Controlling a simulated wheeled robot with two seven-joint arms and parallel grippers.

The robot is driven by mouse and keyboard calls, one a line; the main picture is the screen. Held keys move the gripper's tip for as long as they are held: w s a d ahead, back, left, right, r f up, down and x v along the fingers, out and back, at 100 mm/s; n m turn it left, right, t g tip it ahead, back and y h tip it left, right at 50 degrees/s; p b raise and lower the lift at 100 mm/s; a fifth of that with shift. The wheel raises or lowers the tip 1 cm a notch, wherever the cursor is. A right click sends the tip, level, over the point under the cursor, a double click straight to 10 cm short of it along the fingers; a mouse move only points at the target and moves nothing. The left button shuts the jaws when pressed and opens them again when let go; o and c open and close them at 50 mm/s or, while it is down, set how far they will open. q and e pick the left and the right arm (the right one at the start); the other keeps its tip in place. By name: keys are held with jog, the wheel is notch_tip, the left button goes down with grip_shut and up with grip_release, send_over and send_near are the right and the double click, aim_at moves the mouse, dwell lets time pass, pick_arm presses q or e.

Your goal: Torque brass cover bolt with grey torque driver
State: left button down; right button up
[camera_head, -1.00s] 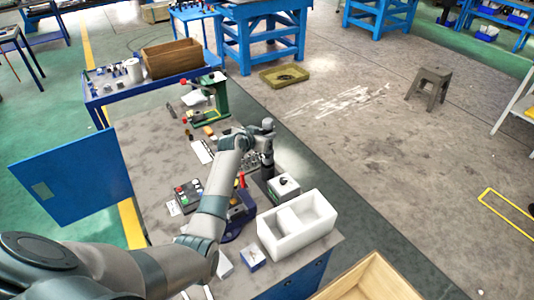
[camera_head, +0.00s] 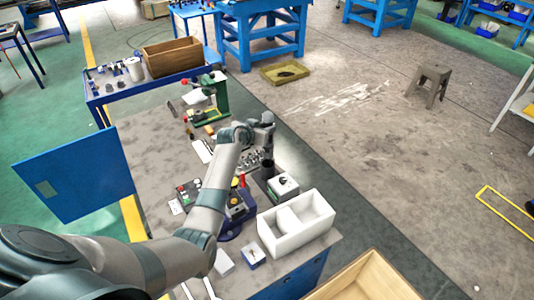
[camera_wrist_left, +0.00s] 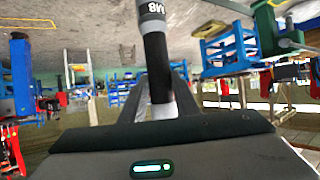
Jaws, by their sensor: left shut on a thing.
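My left gripper (camera_head: 268,166) points down over the workbench (camera_head: 160,150), just behind a small pale box with a dark fitting on top (camera_head: 284,186). In the left wrist view it is shut on a dark grey driver (camera_wrist_left: 156,62) marked "M8", which runs up between the fingers. I take this to be the grey torque driver; its tip is out of the picture. The brass cover bolt cannot be made out in either view. My right gripper is not in view.
A white two-compartment bin (camera_head: 296,225) stands at the bench's front right. A blue vise-like fixture (camera_head: 236,212) is left of it. A green press (camera_head: 212,100) stands at the far end. A wooden crate (camera_head: 368,280) is at the bottom. The floor to the right is largely clear.

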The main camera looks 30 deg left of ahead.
aim_at(265, 120)
pick_arm(q)
jog(key=shift+r+p, duration=0.6)
jog(key=shift+r, duration=1.15)
